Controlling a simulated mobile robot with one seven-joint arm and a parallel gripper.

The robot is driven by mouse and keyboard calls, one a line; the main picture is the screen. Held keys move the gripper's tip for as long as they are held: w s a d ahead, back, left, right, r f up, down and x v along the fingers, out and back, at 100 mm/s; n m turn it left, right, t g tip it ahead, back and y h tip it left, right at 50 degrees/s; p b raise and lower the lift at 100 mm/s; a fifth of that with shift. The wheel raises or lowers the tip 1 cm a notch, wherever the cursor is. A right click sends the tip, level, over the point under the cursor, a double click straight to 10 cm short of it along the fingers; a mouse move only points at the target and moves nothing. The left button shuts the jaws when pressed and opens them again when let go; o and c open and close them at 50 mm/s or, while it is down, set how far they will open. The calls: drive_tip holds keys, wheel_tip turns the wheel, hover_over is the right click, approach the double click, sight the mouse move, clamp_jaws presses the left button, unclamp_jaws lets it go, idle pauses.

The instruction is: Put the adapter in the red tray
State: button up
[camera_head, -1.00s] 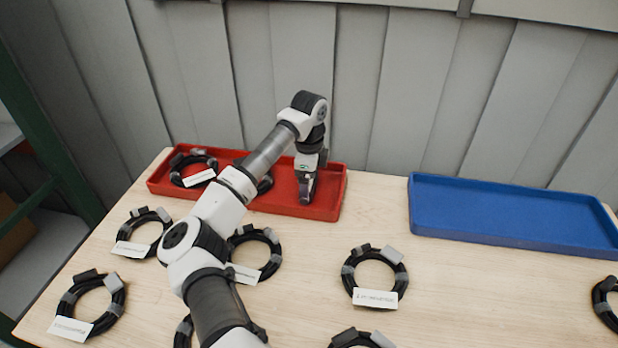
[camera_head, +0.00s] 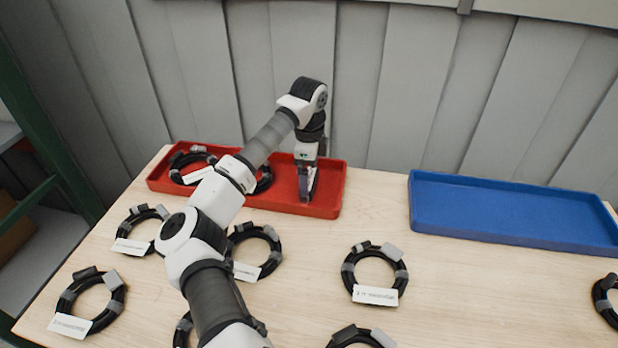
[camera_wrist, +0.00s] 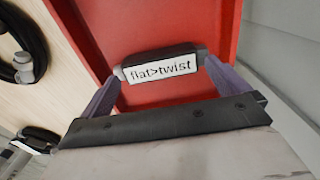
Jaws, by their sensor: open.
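The adapter (camera_wrist: 160,67) is a small grey piece with a white label reading "flat>twist". In the wrist view it is between the two fingertips of my gripper (camera_wrist: 158,72), with the red floor of the tray behind it. My gripper's jaws are open; I cannot tell whether a finger still touches the adapter. In the head view my gripper (camera_head: 307,194) points down inside the right part of the red tray (camera_head: 281,190), and the adapter cannot be made out there.
Black cable coils with white tags lie in the tray's left part (camera_head: 185,180). More tagged coils are spread over the wooden table (camera_head: 450,300), one at the middle (camera_head: 348,272). A blue tray (camera_head: 510,208) stands at the right, empty. A grey panelled wall is behind.

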wheel_tip(320, 180, up, 10)
drive_tip(key=b, duration=0.1)
drive_tip(key=shift+f, duration=0.15)
